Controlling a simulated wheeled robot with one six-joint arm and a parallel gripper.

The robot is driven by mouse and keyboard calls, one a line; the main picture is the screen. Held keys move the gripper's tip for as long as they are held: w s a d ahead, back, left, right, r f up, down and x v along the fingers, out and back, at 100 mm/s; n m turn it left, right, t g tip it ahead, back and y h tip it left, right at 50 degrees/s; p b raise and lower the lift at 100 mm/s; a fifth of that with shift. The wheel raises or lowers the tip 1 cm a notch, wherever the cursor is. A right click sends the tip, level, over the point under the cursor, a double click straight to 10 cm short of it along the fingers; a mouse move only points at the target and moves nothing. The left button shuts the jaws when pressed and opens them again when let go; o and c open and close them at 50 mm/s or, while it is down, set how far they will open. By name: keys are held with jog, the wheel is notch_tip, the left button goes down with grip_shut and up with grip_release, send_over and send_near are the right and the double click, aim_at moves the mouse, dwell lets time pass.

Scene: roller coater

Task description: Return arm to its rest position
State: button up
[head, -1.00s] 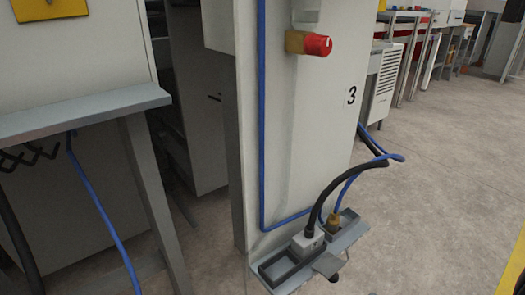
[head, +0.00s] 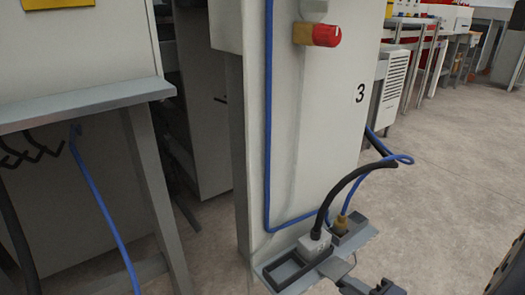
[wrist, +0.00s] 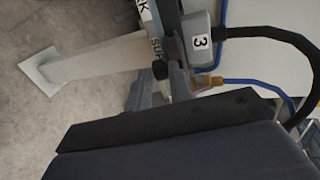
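My gripper (wrist: 160,84) shows in the wrist view as two grey fingers set apart, with nothing seen held between them. Part of a dark gripper or arm link, seemingly mine, shows at the bottom edge of the head view. A grey plug (head: 314,246) with a black cable stands in a grey holder (head: 290,278) on the panel's foot. A brass fitting (head: 341,225) on the blue hose sits in the same holder. My gripper appears apart from the plug.
A pale machine panel (head: 318,130) marked 3 carries a red knob (head: 326,36) and a blue hose. A grey table (head: 85,104) with hooks stands at left. Open floor (head: 450,165) lies to the right, with benches and cabinets beyond.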

jog(key=shift+w+a+r+g+h, duration=0.15)
jog(key=shift+w+r+g+h, duration=0.05)
jog(key=shift+r+g+h, duration=0.25)
jog(key=shift+g, duration=0.25)
dwell(0.4)
